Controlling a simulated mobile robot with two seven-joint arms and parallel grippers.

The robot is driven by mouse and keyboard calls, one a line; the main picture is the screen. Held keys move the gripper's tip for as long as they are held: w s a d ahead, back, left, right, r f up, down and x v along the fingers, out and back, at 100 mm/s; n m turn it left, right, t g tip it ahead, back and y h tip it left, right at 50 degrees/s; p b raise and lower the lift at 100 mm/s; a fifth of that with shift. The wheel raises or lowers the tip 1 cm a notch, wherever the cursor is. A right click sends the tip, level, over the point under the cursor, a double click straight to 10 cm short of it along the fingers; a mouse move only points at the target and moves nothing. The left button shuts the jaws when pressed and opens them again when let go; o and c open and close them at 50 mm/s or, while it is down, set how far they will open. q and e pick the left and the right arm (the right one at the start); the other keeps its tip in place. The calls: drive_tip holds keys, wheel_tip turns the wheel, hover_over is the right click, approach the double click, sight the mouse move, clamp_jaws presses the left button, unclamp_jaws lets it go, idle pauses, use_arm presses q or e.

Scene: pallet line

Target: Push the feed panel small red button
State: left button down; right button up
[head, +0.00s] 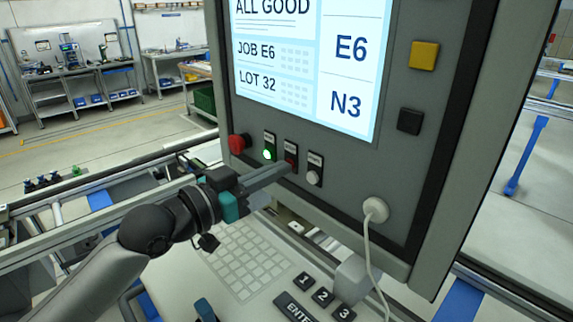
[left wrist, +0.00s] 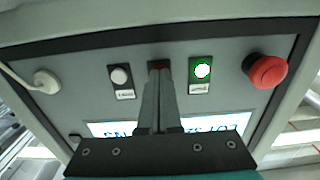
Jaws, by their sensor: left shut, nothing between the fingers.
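The feed panel (head: 405,185) is a grey box with a lit screen and a row of controls below it. The small red button (head: 291,159) sits between the green-lit button (head: 268,154) and the white button (head: 312,177). My left gripper (head: 285,169) is shut and empty, its fingertips at the small red button. In the left wrist view the closed fingers (left wrist: 160,78) point at that button, and only a sliver of red (left wrist: 160,64) shows past them. I cannot tell whether they touch it. My right gripper is out of view.
A large red mushroom button (head: 238,143) is left of the row, and it also shows in the left wrist view (left wrist: 268,71). A white plug with a cable (head: 375,210) is on the right. A keyboard (head: 245,262) lies below the panel.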

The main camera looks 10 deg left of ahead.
use_arm(q)
drive_tip(key=shift+w+d, duration=0.1)
drive_tip(key=shift+v, duration=2.5)
